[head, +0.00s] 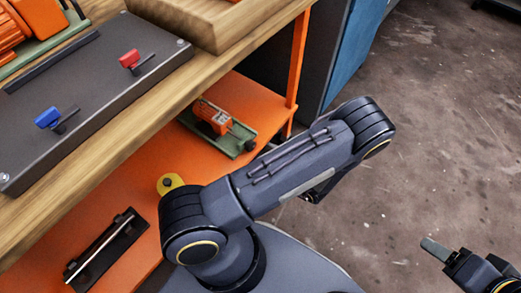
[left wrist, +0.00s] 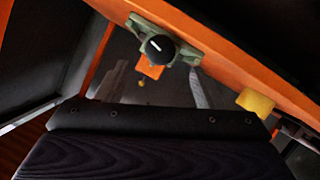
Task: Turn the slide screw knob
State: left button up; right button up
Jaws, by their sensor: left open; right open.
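An orange device on a green base (head: 222,129) sits on the orange shelf under the bench in the head view. Its round black knob (head: 249,146) is at its right end. In the left wrist view the black knob (left wrist: 159,48) carries a white mark and sits on the green bracket (left wrist: 178,40), near an orange block (left wrist: 150,68). My left gripper (head: 317,189) is mostly hidden behind my forearm, open, to the right of and apart from the knob. My right gripper (head: 440,251) is partly in view at the lower right, open and empty, far from the shelf.
The wooden bench (head: 170,105) overhangs the orange shelf (head: 145,185). An orange post (head: 299,60) stands behind the device. A black slide with a silver rod (head: 105,248) and a yellow piece (head: 171,184) are on the shelf. The floor at right is clear.

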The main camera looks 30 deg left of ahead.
pick_arm(q)
jog(key=shift+d, duration=0.3)
